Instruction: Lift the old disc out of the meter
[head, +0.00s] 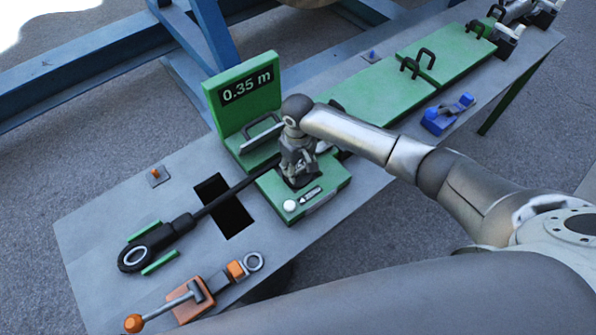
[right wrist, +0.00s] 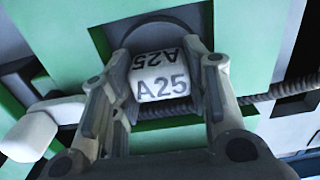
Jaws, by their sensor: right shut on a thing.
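The meter is a green unit with an upright panel (head: 243,92) reading "0.35 m" and a green base (head: 318,204) with a white button. My right gripper (head: 298,174) points down over the meter base. In the right wrist view, its two fingers (right wrist: 165,100) are shut on the sides of a white disc (right wrist: 161,88) marked "A25". The disc is hidden by the gripper in the head view. I cannot tell whether it is still seated or raised. My left gripper is not in view.
A black cable (head: 240,188) runs across a dark table opening (head: 224,208) into the meter; its looped end lies at left. An orange-handled tool (head: 165,306) lies in front. Green handled panels (head: 375,95) and a blue tool (head: 447,114) are to the right.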

